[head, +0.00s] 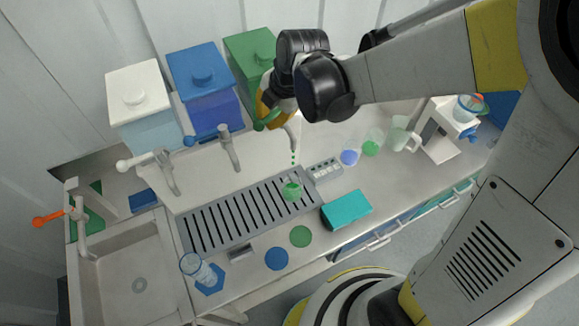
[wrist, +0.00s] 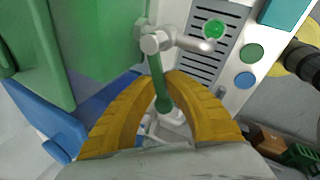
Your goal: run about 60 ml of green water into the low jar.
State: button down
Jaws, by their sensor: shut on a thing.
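The green-lidded tank (head: 248,52) stands at the back, third in a row; its green side (wrist: 90,45) fills the upper left of the wrist view. My gripper (head: 266,112) is shut on the green tap lever (wrist: 158,80), with its yellow fingers on both sides of the lever. The metal spout (head: 294,132) points down, and a line of green drops shows below it. A low clear jar (head: 291,191) stands on the slotted drain grate under the spout. It holds some green water, also visible in the wrist view (wrist: 214,29); its level cannot be read.
White (head: 138,100) and blue (head: 205,85) tanks stand left of the green one. A glass (head: 193,265) stands front left. Small cups (head: 349,157) and a clear mug (head: 400,138) stand right. A teal box (head: 346,209) and green (head: 300,236) and blue (head: 277,258) discs lie in front.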

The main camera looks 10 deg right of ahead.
jog(key=shift+w+a+m+t+h+b, duration=0.25)
jog(key=shift+w+m+h, duration=0.25)
jog(key=shift+m, duration=0.75)
jog(key=shift+w+a+m+t+h+b, duration=0.15)
jog(key=shift+w+a+m+h+b, duration=0.25)
jog(key=shift+m, duration=0.85)
jog(key=c, duration=1.4)
grip_release()
jog(key=shift+w+d, duration=0.1)
jog(key=shift+w, duration=0.1)
jog(key=shift+s, duration=0.1)
jog(key=v, duration=1.2)
jog(key=s+d+f+m+t+b, duration=0.1)
jog(key=s+d+f+m+b, duration=0.3)
jog(key=f+m+b, duration=0.3)
jog(key=s+d+f+m+t+b, duration=0.1)
jog(key=s+d+f+m+b, duration=0.4)
jog(key=f, duration=0.4)
jog(key=s+d+f+m+h+b, duration=0.1)
jog(key=s+d+f+m+b, duration=0.3)
jog(key=f+m+b, duration=0.4)
jog(key=shift+s+d+f+m+t+b, duration=0.2)
jog(key=shift+d+f+m+t+b, duration=0.15)
jog(key=shift+d+b, duration=0.4)
